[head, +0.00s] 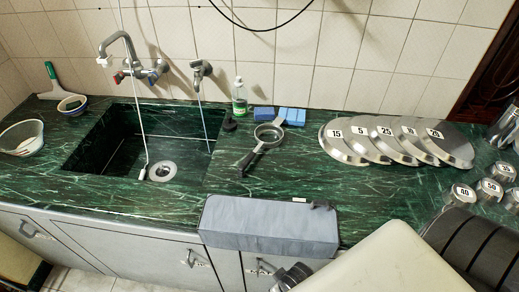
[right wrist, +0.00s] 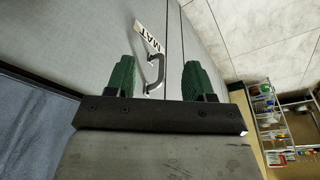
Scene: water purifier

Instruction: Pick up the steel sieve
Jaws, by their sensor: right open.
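The steel sieve (head: 268,134) lies on the green marble counter (head: 300,170), right of the sink. Its round metal rim is toward the back, and its black handle points to the front left. My right gripper (right wrist: 160,68) shows in the right wrist view with its two green-padded fingers apart and nothing between them. It faces a grey cabinet front with a metal handle (right wrist: 155,72), below the counter and away from the sieve. My left gripper is not in view.
The sink (head: 145,140) is left of the sieve, and several numbered steel discs (head: 395,140) lie right of it. A grey folded cloth-like block (head: 270,228) lies along the front edge.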

